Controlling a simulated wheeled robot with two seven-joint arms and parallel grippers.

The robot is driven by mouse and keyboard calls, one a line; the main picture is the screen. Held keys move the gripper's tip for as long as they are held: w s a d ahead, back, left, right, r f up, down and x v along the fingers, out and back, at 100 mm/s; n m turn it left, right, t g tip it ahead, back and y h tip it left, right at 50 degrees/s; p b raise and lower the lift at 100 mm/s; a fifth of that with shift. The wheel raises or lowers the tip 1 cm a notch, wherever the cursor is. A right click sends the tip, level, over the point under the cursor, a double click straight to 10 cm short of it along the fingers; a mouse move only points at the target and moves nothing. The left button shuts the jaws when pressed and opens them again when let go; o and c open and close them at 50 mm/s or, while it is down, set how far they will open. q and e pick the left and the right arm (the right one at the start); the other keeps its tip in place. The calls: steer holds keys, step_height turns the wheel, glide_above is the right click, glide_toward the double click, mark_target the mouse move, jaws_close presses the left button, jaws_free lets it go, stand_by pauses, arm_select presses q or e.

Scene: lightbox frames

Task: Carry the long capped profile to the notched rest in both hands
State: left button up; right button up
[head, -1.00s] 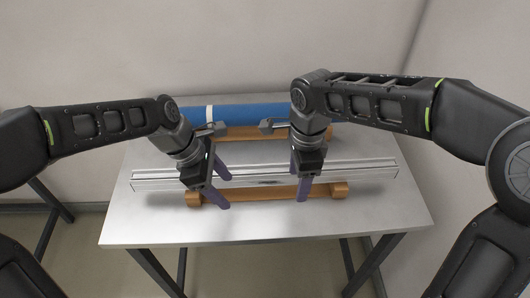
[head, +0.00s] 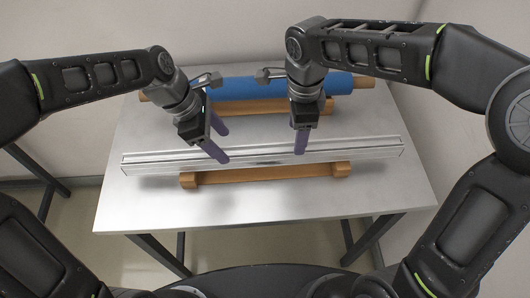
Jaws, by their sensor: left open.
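The long silver profile (head: 350,149) lies level from left to right across the table. A low wooden rest with raised ends (head: 265,175) shows just below it in the picture; the profile hides its far side, so I cannot tell how the two touch. My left gripper (head: 222,139) is open and empty, its purple fingers apart above the profile left of its middle. My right gripper (head: 300,141) is over the profile right of its middle. Its fingers line up with my view, so their gap does not show. The profile's end caps are too small to make out.
A blue roll (head: 245,89) lies at the back of the table on a second wooden rest (head: 265,106), partly behind my grippers. The metal table (head: 240,210) is clear in front and at both sides. Walls stand behind and at right.

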mark_target(275, 154)
arm_select(q)
steer(key=x, duration=0.6)
steer(key=shift+d+f, duration=0.15)
steer(key=shift+f, duration=0.1)
arm_select(e)
step_height(275, 154, down, 6)
steer(key=shift+f, duration=0.2)
arm_select(q)
jaws_close()
arm_select(e)
jaws_close()
arm_select(q)
steer(key=shift+r, duration=0.1)
stand_by(0.3)
